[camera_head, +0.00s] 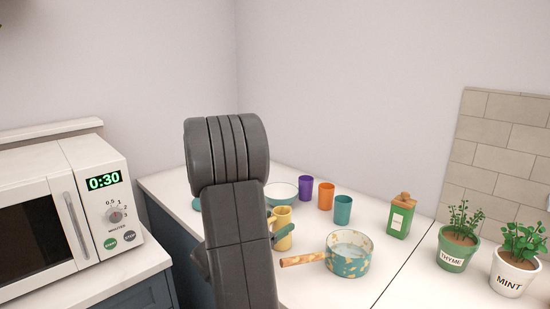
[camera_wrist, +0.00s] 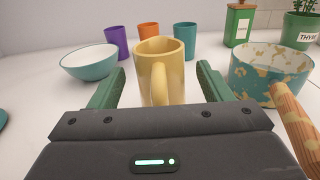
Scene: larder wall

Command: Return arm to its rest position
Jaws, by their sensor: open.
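My gripper (camera_wrist: 155,90) is open in the wrist view, its two green fingers apart. The yellow mug (camera_wrist: 165,62) stands upright just beyond and between the fingertips, its handle towards me. I cannot tell whether the fingers touch it. In the head view my dark grey arm rises in the middle and hides part of the counter. The yellow mug (camera_head: 283,228) shows at the right of my arm, with a green finger of my gripper (camera_head: 283,233) beside it.
A patterned pot (camera_head: 350,262) with a wooden handle stands close right. A teal-and-white bowl (camera_wrist: 90,65) is left. Purple (camera_head: 305,188), orange (camera_head: 326,196) and teal (camera_head: 343,210) cups stand behind. A green bottle (camera_head: 400,218) and herb pots (camera_head: 457,250) are right; a microwave (camera_head: 80,215) is left.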

